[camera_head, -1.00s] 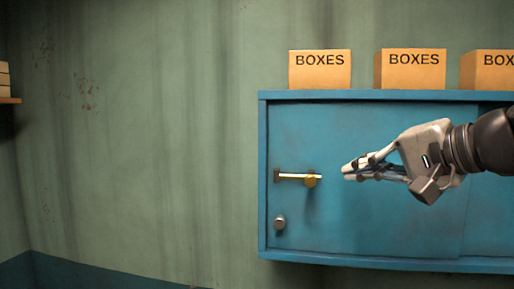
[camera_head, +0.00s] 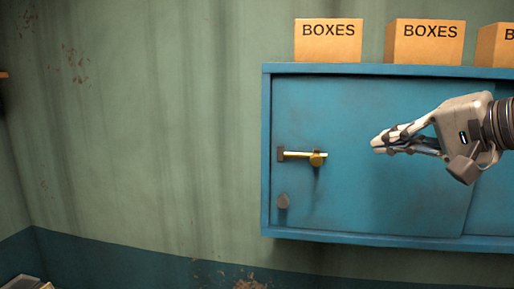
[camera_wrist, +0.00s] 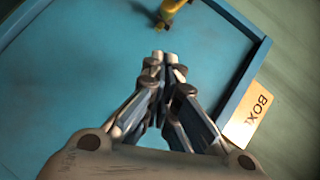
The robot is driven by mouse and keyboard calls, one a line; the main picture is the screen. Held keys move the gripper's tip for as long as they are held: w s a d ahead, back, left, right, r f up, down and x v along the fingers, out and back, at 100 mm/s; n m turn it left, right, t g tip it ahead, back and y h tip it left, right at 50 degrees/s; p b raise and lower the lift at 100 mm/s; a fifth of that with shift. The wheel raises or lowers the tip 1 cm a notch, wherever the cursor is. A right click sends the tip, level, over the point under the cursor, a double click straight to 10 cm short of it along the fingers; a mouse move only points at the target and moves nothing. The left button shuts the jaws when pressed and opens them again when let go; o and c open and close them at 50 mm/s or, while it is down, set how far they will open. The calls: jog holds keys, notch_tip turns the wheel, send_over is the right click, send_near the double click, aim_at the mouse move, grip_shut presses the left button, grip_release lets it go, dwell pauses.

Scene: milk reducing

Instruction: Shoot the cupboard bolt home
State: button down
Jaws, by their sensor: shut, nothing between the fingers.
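The blue cupboard (camera_head: 390,200) hangs on the wall. Its brass bolt (camera_head: 301,154) lies level near the door's left edge, with a rounded brass knob (camera_head: 317,159) at its right end. The bolt's left end meets a dark bracket (camera_head: 280,154); I cannot tell how far it enters. My gripper (camera_head: 376,145) is shut and empty, to the right of the knob and apart from it, pointing left. In the wrist view my shut fingertips (camera_wrist: 166,56) are below part of the brass bolt (camera_wrist: 172,8), which is cut by the top edge.
Several cardboard boxes stand on the cupboard top, including the left one (camera_head: 328,41) and the middle one (camera_head: 425,42). A round grey knob (camera_head: 283,201) sits below the bolt. The green wall (camera_head: 150,130) left of the cupboard is clear.

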aim_at(303, 153)
jog(key=w+a+f, duration=0.1)
jog(key=w+a, duration=0.1)
jog(key=w+a+f+p, duration=0.1)
jog(key=w+a, duration=0.1)
jog(key=w, duration=0.1)
jog(key=w+a+f, duration=0.2)
jog(key=shift+w+a+f+p, duration=0.1)
jog(key=shift+w+p, duration=0.05)
jog(key=shift+p, duration=0.2)
jog(key=a, duration=0.2)
jog(key=w+a+b, duration=0.1)
jog(key=a, duration=0.1)
jog(key=shift+d, duration=0.1)
